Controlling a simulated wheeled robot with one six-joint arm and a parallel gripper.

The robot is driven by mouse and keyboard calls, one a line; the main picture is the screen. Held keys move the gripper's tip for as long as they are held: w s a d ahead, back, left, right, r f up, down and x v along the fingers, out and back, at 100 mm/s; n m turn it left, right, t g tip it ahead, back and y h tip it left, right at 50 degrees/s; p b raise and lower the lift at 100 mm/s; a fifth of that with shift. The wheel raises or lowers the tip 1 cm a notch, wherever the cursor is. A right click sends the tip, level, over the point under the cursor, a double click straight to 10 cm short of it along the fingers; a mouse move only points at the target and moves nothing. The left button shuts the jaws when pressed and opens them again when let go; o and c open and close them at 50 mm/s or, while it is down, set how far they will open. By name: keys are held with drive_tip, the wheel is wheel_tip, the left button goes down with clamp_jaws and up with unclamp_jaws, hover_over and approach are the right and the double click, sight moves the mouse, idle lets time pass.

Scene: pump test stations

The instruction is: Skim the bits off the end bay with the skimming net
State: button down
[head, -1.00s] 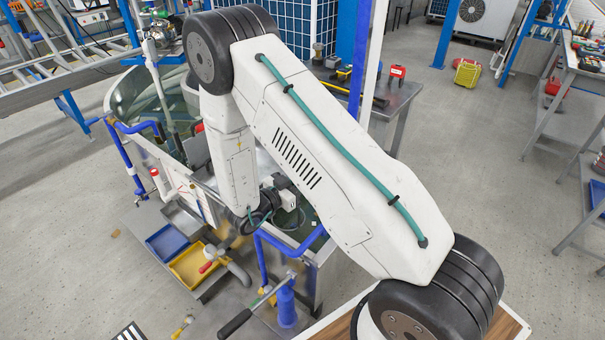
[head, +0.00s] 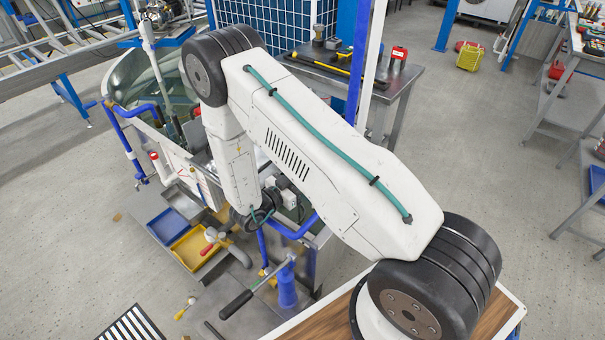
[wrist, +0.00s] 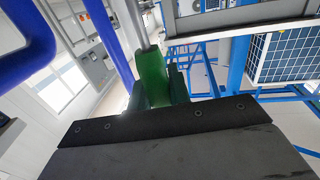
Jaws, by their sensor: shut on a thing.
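In the wrist view my gripper (wrist: 160,92) is shut on a green handle (wrist: 154,72), from which a grey shaft (wrist: 136,22) runs up out of the picture. I take this to be the skimming net; its mesh end is not in view. In the head view my forearm comes down over the near end of the tank (head: 125,85), and the gripper itself is hard to make out there.
Blue pipes (head: 295,230) edge the tank's near end, beside a blue hand pump (head: 287,290) with a lever. Blue and yellow trays (head: 193,247) lie left of it. A steel table (head: 395,85) stands behind.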

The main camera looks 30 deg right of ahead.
drive_tip(key=shift+w+d, duration=1.3)
drive_tip(key=shift+d, duration=2.35)
drive_tip(key=shift+w+d, duration=1.3)
drive_tip(key=shift+d, duration=2.35)
wheel_tip(320, 180, up, 16)
drive_tip(key=shift+r, duration=0.1)
